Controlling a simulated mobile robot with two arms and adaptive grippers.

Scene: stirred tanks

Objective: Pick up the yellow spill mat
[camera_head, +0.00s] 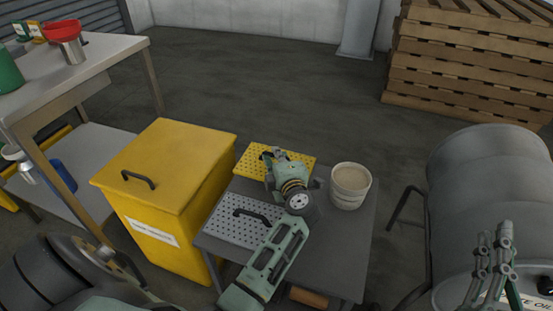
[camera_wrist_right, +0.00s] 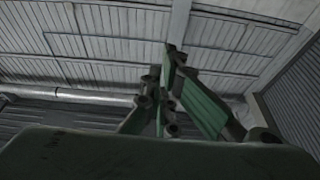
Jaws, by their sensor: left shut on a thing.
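The yellow spill mat (camera_head: 303,160) is a flat perforated yellow sheet on the far left part of the grey table in the head view. I cannot tell whether the mat is clear of the table top. My right gripper (camera_head: 495,240) is at the lower right, in front of a grey drum, away from the mat. Its fingers also show in the right wrist view (camera_wrist_right: 168,75) against the ceiling, with nothing seen between them.
The grey table (camera_head: 340,240) also bears a pale bucket (camera_head: 350,186) right of the mat and a perforated grey plate with a dark handle (camera_head: 252,214) in front. A yellow bin (camera_head: 180,160) stands close left. The grey drum (camera_head: 490,170) and stacked pallets (camera_head: 470,70) are right.

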